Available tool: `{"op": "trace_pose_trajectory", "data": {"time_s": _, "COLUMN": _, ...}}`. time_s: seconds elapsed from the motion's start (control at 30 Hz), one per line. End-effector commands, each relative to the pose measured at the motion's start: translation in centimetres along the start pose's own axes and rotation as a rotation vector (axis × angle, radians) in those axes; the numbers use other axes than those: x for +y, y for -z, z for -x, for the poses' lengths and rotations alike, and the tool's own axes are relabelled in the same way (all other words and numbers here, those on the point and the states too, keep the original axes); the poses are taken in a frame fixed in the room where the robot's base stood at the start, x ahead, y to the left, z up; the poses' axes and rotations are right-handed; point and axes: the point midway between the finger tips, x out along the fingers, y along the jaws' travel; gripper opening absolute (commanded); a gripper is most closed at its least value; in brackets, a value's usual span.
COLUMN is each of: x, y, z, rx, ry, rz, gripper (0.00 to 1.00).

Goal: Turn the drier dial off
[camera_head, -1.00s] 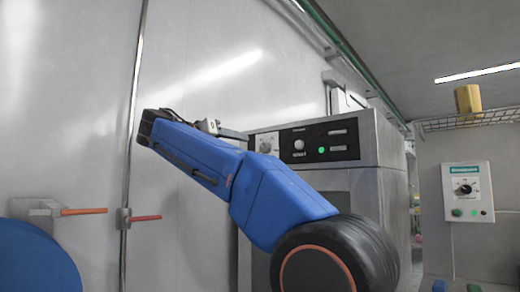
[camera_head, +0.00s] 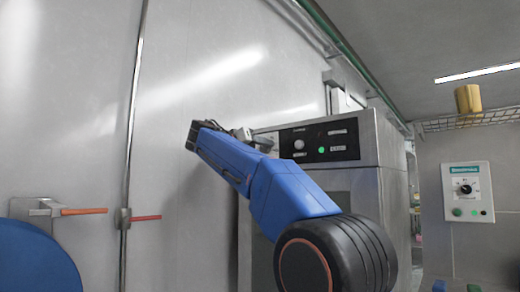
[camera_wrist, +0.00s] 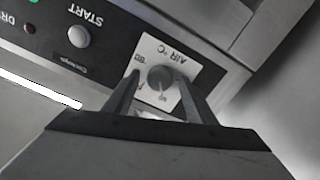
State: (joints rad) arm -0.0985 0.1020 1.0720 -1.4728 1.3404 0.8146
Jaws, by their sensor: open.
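A round dark dial (camera_wrist: 160,77) sits on a white plate marked "AIR °C" in the wrist view. The plate is at the end of the black control panel (camera_wrist: 95,35) of a grey metal machine. My gripper (camera_wrist: 158,88) is open, with one finger on each side of the dial in the picture. I cannot tell whether the fingers touch it. In the head view my gripper (camera_head: 250,135) is at the panel's left end, and the arm hides most of the dial there. The machine (camera_head: 375,150) stands behind my arm.
The panel has a white START button (camera_wrist: 79,36) and a green light (camera_head: 321,149). A wall box with another dial (camera_head: 465,189) hangs at the right. Orange-handled levers (camera_head: 145,217) stick out from the left wall.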

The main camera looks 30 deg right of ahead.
Motion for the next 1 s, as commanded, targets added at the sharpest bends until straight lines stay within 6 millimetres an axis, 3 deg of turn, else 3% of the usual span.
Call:
{"op": "trace_pose_trajectory", "data": {"time_s": 0.33, "x": 0.0, "y": -0.02, "z": -0.28, "rx": -0.001, "ry": 0.0, "rz": 0.0, "gripper": 0.48}}
{"op": "trace_pose_trajectory", "data": {"time_s": 0.5, "x": -0.01, "y": -0.03, "z": -0.27, "rx": -0.001, "ry": 0.0, "rz": 0.0, "gripper": 0.09}}
{"op": "trace_pose_trajectory", "data": {"time_s": 1.0, "x": -0.01, "y": -0.03, "z": -0.26, "rx": -0.001, "ry": 0.0, "rz": 0.112, "gripper": 0.1}}
